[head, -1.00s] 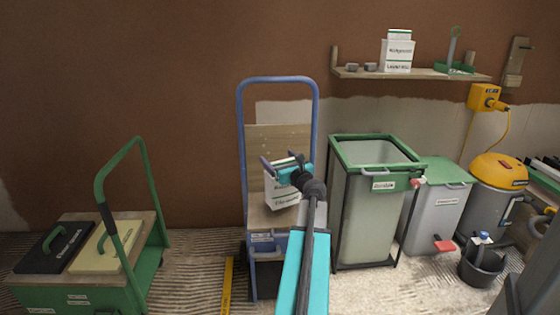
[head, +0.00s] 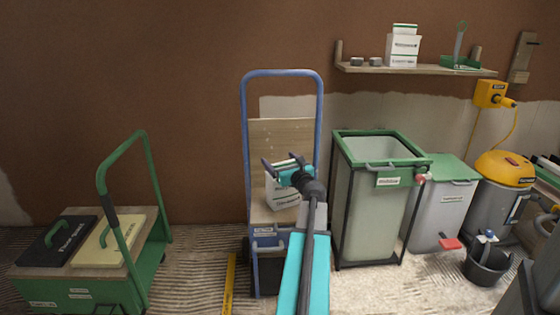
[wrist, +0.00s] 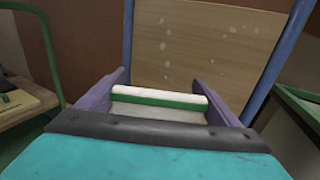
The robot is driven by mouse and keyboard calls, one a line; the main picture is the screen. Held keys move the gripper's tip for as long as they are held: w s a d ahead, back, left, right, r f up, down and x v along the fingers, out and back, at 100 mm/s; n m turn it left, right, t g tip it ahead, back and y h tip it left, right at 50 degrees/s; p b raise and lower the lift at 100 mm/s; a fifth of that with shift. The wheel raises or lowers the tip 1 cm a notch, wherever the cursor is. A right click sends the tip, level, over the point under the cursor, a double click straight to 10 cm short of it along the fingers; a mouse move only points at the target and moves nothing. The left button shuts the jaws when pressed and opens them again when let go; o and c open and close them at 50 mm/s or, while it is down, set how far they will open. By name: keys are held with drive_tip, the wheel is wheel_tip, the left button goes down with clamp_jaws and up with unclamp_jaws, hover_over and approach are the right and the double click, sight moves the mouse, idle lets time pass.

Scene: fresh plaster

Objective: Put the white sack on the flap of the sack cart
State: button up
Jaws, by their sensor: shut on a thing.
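The white sack (head: 283,194) has a green band and printed text. My gripper (head: 283,166) is shut on its top, and my arm hides part of it in the head view. The sack also shows in the wrist view (wrist: 158,104) between the two purple fingers. The sack cart (head: 247,140) has a blue tube frame and a wooden back board (head: 283,140). The sack hangs in front of that board, over the lower part of the cart. I cannot tell whether its underside touches anything. The flap at the cart's foot is largely hidden by my arm.
A green trolley (head: 150,270) stands at left. A yellow level (head: 229,285) lies on the floor near the cart. A shelf (head: 420,71) hangs above right.

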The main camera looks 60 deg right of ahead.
drive_tip(key=shift+r, duration=0.1)
drive_tip(key=o, duration=2)
drive_tip(key=shift+p+v, duration=1.3)
drive_tip(key=shift+v, duration=4.7)
drive_tip(key=shift+s, duration=0.15)
